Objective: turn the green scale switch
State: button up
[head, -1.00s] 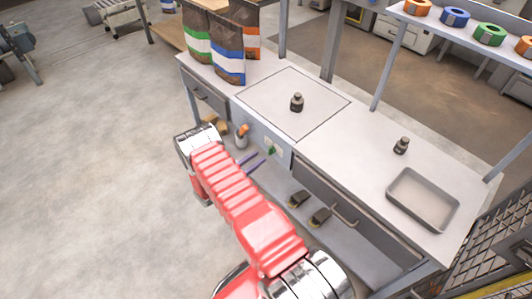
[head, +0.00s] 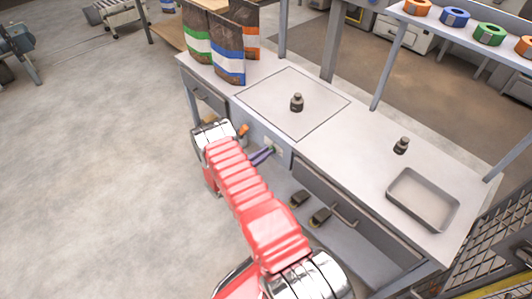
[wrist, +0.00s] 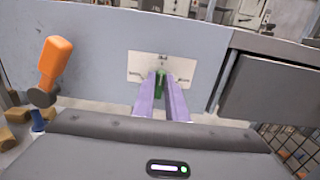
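The green scale switch (wrist: 160,82) sits on a pale plate (wrist: 140,66) on the grey front panel of the bench. In the wrist view my gripper (wrist: 161,78) has its two purple fingers on either side of the switch. The gap between them is about as wide as the switch, and they look closed on it. The fingers hide most of the switch's sides. In the head view my gripper (head: 269,151) reaches the panel below the scale plate (head: 270,88), and the switch is mostly hidden there.
A drawer (head: 335,197) is on the right. On the bench are bags (head: 229,62), a dark weight (head: 296,102) on the scale, another weight (head: 401,145) and a metal tray (head: 422,199). Two pedals (head: 319,217) lie below.

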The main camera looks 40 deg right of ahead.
grip_shut()
jog(key=shift+m, duration=0.3)
jog(key=shift+s+a+f+m, duration=0.1)
jog(key=shift+s+m, duration=0.05)
jog(key=shift+m, duration=1.35)
jog(key=shift+s+f+m, duration=0.1)
jog(key=shift+s+m, duration=0.05)
jog(key=shift+m, duration=1.35)
jog(key=shift+o, duration=2.3)
grip_release()
jog(key=shift+r, duration=0.1)
